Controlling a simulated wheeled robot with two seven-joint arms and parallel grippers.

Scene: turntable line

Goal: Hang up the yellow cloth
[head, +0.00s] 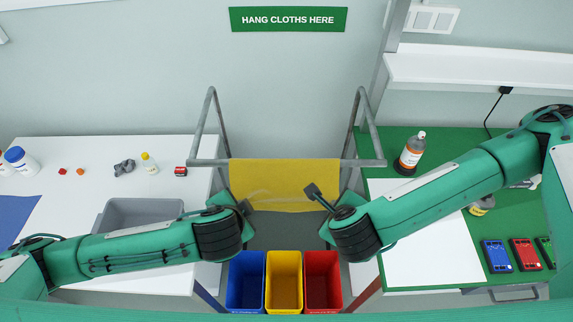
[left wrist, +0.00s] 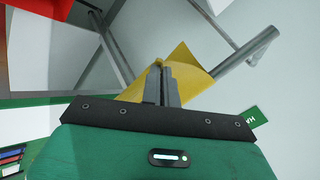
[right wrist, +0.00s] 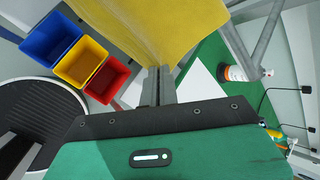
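The yellow cloth (head: 285,180) is spread flat across the middle of the grey rail (head: 208,162) in the head view and hides that part of it. I cannot tell how much of its weight the rail carries. My left gripper (left wrist: 161,68) is shut on one side of the cloth, which shows around its fingertips in the left wrist view. My right gripper (right wrist: 158,69) is shut at the opposite side, with the cloth (right wrist: 165,25) at its fingertips.
Blue (head: 233,290), yellow (head: 270,295) and red (head: 337,290) bins stand below the cloth. A white table with a grey tray (head: 110,222) is left. A green bench with a spray bottle (head: 411,152) is right. A green sign (head: 288,19) hangs on the wall.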

